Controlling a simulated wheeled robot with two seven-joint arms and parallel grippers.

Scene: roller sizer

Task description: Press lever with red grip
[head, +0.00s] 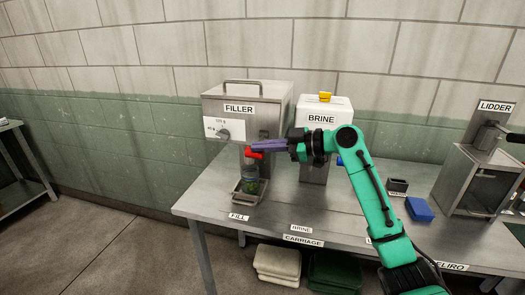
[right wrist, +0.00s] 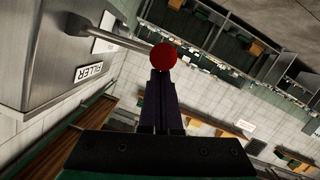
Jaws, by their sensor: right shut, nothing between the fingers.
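The filler (head: 270,118) is a grey metal machine at the back left of the table. Its lever (right wrist: 128,42) is a metal rod ending in a round red grip (right wrist: 163,56). In the head view the red grip (head: 252,154) sits at the filler's front, above a clear jar (head: 250,174). My right gripper (head: 256,146) reaches in from the right, with its purple fingers shut and empty. Its tips are right at the red grip; in the right wrist view the fingers (right wrist: 160,76) end just below the ball. I cannot tell whether they touch. My left gripper is not in view.
The jar stands on a small metal tray (head: 240,198). A dark block (head: 397,185), a blue block (head: 420,209) and the lidder (head: 468,180) are farther right. The front table middle is clear.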

